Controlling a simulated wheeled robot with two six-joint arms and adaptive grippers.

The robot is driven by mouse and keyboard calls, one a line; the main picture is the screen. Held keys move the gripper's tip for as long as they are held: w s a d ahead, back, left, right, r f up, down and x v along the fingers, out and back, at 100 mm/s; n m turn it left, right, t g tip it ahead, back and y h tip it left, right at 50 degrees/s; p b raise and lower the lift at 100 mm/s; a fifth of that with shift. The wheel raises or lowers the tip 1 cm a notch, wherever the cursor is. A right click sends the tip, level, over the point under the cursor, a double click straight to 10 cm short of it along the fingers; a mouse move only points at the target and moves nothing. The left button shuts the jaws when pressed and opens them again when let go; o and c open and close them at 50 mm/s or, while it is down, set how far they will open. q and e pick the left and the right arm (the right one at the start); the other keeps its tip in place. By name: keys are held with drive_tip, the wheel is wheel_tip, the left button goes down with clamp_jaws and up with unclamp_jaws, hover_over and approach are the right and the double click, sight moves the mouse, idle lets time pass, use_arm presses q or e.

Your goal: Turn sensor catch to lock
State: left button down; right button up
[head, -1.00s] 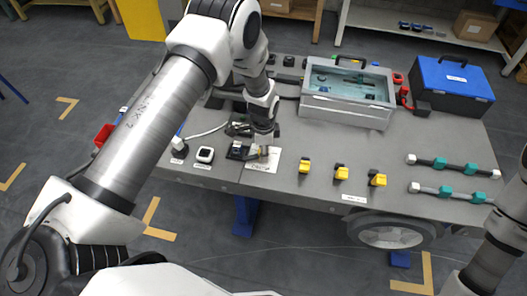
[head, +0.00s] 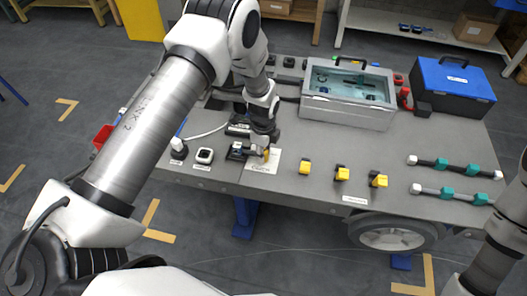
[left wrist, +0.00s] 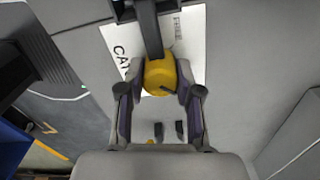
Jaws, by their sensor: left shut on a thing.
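The sensor catch is a round yellow knob (left wrist: 160,77) with a dark bar reaching over it in the left wrist view. It sits by a white label plate (left wrist: 190,40) whose lettering starts "CAT". My left gripper (left wrist: 158,100) is shut on the knob, one finger on each side. In the head view the left gripper (head: 263,143) points down at the table, and a bit of the yellow knob (head: 266,155) shows beside its tip, above the white plate (head: 264,166). A small dark block (head: 237,150) stands just left of it. The right gripper is out of frame.
Several yellow-and-black catches (head: 342,174) stand in a row to the right on the grey table. Behind them is a clear-lidded grey case (head: 347,112), with a blue toolbox (head: 452,88) beside it. Teal-marked bars (head: 440,164) lie at the right.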

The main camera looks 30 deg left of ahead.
use_arm(q)
drive_tip(key=c, duration=0.8)
unclamp_jaws()
drive_tip(key=shift+o, duration=0.2)
wheel_tip(320, 180, up, 12)
drive_tip(key=shift+s+f, duration=0.1)
drive_tip(key=shift+f, duration=0.05)
